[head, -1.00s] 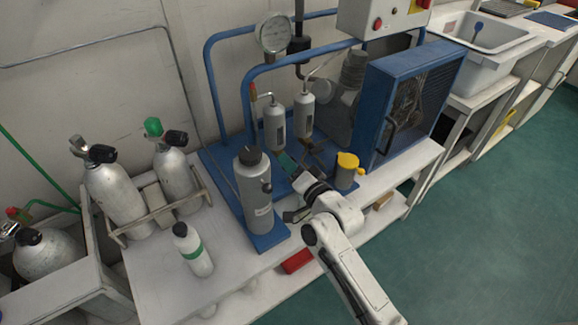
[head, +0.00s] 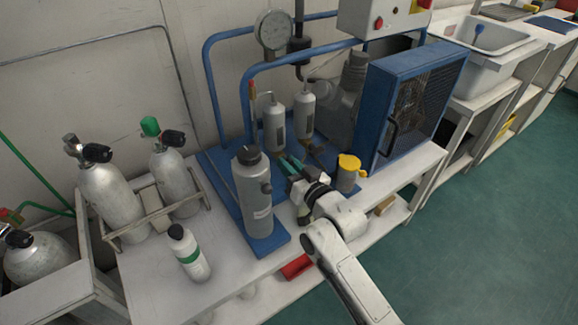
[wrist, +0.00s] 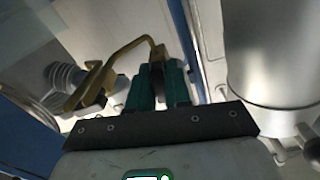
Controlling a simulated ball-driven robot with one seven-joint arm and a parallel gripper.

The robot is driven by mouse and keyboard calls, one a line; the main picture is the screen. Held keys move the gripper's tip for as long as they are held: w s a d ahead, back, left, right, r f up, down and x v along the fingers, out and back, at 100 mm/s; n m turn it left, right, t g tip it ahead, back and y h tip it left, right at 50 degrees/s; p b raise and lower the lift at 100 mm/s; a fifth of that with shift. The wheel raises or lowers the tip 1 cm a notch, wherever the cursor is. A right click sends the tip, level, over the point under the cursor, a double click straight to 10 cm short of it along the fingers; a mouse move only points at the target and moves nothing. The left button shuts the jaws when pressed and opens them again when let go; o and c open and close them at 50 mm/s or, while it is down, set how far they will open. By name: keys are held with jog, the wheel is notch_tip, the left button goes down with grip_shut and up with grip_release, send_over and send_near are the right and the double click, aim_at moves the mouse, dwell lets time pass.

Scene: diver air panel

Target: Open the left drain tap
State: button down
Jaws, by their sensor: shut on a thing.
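Two grey canisters hang side by side on the blue-framed panel in the head view: the left canister (head: 274,128) and the right canister (head: 304,114). My gripper (head: 287,162) has its green fingers just below and in front of the left canister. In the wrist view a bent brass tap lever (wrist: 124,50) runs from lower left up to my fingers. My gripper (wrist: 160,68) is shut on the down-turned end of this lever. The left drain tap's body is mostly hidden in the head view, so its opening angle cannot be read there.
A large grey cylinder (head: 252,195) stands close left of my gripper. A yellow-lidded pot (head: 348,172) stands close right. A blue fan housing (head: 410,105) is farther right. A pressure gauge (head: 272,32) is above.

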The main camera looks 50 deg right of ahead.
jog(key=shift+f+n, duration=0.1)
jog(key=shift+n, duration=0.2)
jog(key=c, duration=1.1)
grip_release()
jog(key=shift+c, duration=0.2)
jog(key=p+v, duration=0.1)
jog(key=v, duration=0.9)
jog(key=shift+s, duration=0.4)
jog(key=shift+a, duration=0.1)
